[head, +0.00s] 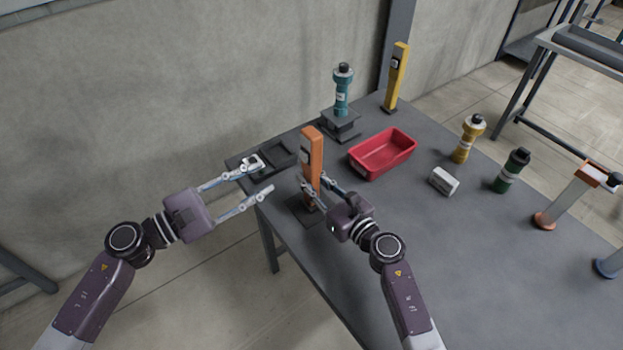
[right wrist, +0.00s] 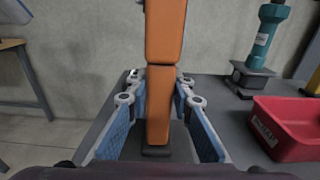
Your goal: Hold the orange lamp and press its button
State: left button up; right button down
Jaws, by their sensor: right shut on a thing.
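The orange lamp (head: 314,157) stands upright on its dark base plate (head: 299,212) near the table's left front edge. It also shows in the right wrist view (right wrist: 165,50). My right gripper (head: 315,184) is shut on the lower part of the lamp, with a blue-padded finger on each side in the right wrist view (right wrist: 157,118). My left gripper (head: 263,175) is open and empty, to the left of the lamp, with its fingers pointing towards it and apart from it. The lamp's button cannot be made out.
A dark tray (head: 280,165) lies behind my left gripper. The front table is clear.

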jog(key=c, duration=1.6)
grip_release()
jog(key=b+v, duration=0.1)
jog(key=v, duration=0.5)
jog(key=b+v, duration=0.1)
jog(key=v, duration=0.6)
jog(key=b+v, duration=0.1)
jog(key=v, duration=0.6)
jog(key=shift+f, duration=0.3)
jog(key=shift+r, duration=0.1)
